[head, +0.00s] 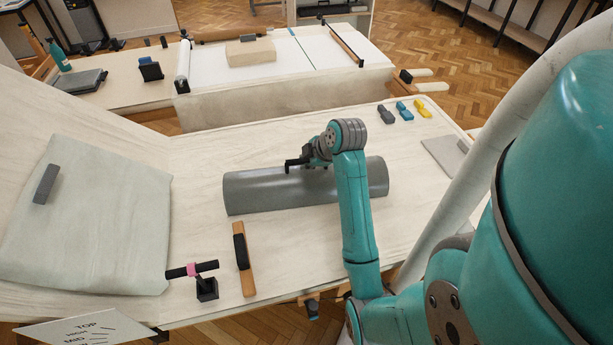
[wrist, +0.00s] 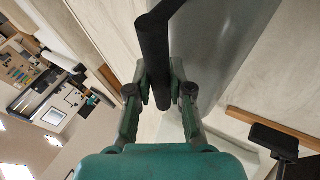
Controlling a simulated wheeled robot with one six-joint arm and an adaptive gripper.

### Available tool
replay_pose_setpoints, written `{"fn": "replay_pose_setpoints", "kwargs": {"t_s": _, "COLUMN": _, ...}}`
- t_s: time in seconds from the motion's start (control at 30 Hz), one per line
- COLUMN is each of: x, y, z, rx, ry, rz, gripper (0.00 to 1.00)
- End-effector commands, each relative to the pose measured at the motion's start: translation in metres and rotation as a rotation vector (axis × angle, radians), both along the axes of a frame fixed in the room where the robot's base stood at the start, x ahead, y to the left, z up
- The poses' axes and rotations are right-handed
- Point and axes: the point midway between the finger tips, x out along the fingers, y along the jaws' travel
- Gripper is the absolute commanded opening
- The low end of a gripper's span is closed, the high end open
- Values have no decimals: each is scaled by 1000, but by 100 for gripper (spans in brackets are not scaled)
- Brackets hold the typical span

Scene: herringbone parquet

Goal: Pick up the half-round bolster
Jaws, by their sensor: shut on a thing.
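The half-round bolster (head: 265,190) is a long grey half-cylinder lying across the middle of the pale table. It shows as a smooth grey surface in the wrist view (wrist: 225,50). My gripper (head: 298,163) is over the bolster's upper middle, and my arm hides part of its right half. In the wrist view my gripper (wrist: 159,92) is shut on a black bent bar (wrist: 153,50), which looks like the bolster's handle. Where the bar joins the bolster is hidden. I see no clear gap between bolster and table.
A wooden block with a black grip (head: 246,272) and a black stand with a pink-banded bar (head: 207,291) are near the front edge. A pale cushion (head: 95,225) lies left. Small grey, blue and yellow pieces (head: 404,111) sit at the back right. A notebook (head: 445,152) lies right.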

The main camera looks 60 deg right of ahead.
Motion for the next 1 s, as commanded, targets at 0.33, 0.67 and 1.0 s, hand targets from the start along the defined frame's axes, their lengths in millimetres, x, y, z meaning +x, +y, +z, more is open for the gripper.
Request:
{"fn": "replay_pose_setpoints", "kwargs": {"t_s": 0.33, "x": 1, "y": -1, "z": 27, "rx": -6, "ry": -5, "rz": 0, "gripper": 0}}
{"fn": "replay_pose_setpoints", "kwargs": {"t_s": 0.67, "x": 1, "y": -1, "z": 80, "rx": -6, "ry": -5, "rz": 0, "gripper": 0}}
{"fn": "replay_pose_setpoints", "kwargs": {"t_s": 1.0, "x": 0, "y": 0, "z": 101, "rx": -2, "ry": -2, "rz": 0, "gripper": 0}}
